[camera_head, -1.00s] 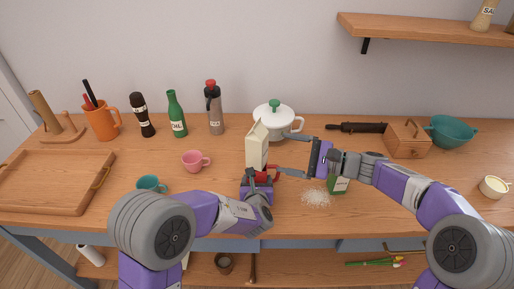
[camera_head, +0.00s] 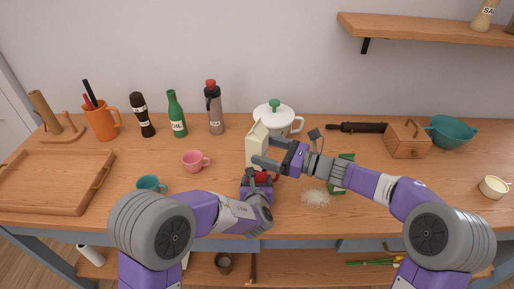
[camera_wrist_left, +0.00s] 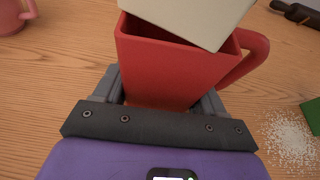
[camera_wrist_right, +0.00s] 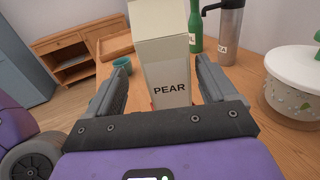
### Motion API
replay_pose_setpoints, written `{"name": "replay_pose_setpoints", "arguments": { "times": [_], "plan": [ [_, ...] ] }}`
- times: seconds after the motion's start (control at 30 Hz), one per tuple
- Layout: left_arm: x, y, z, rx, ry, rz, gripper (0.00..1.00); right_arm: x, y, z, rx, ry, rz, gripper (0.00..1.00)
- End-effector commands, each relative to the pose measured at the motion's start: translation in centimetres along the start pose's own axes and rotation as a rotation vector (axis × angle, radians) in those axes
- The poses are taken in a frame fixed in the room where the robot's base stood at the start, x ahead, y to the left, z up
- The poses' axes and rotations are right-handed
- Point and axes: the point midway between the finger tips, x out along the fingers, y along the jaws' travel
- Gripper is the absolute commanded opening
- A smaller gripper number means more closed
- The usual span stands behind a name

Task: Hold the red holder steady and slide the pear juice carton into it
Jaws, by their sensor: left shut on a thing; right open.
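The red holder (camera_head: 263,177) stands on the counter, a square cup with a side handle in the left wrist view (camera_wrist_left: 170,75). My left gripper (camera_head: 257,186) is shut on its wall. The cream pear juice carton (camera_head: 256,138) stands at the holder's mouth, slightly tilted; it also shows in the left wrist view (camera_wrist_left: 190,15). The head view partly hides the holder behind both grippers.
A white lidded pot (camera_head: 272,122) stands close behind the carton. A pink cup (camera_head: 194,161) and teal cup (camera_head: 150,184) are to the left. Spilled white grains (camera_head: 315,197) and a green box (camera_head: 342,172) lie near my right arm.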

Motion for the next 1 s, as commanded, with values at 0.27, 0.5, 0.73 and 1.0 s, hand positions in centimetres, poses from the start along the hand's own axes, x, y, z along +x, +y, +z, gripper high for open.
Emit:
{"name": "replay_pose_setpoints", "arguments": {
  "times": [0.27,0.5,0.73,1.0],
  "plan": [
    [0.0,0.0,0.1,-0.001,-0.003,0.000,0.39,3.1,-0.6,-0.4,0.000,0.000,0.003,0.85],
    [0.0,0.0,0.1,-0.001,-0.002,0.000,0.39,5.5,-0.8,-0.4,-0.001,0.001,0.000,0.85],
    [0.0,0.0,0.1,-0.001,-0.002,0.000,0.39,5.5,-0.8,-0.4,-0.001,0.000,-0.001,0.84],
    [0.0,0.0,0.1,-0.001,-0.002,0.000,0.39,5.5,-0.8,-0.4,-0.001,0.000,-0.001,0.42]
  ]
}}
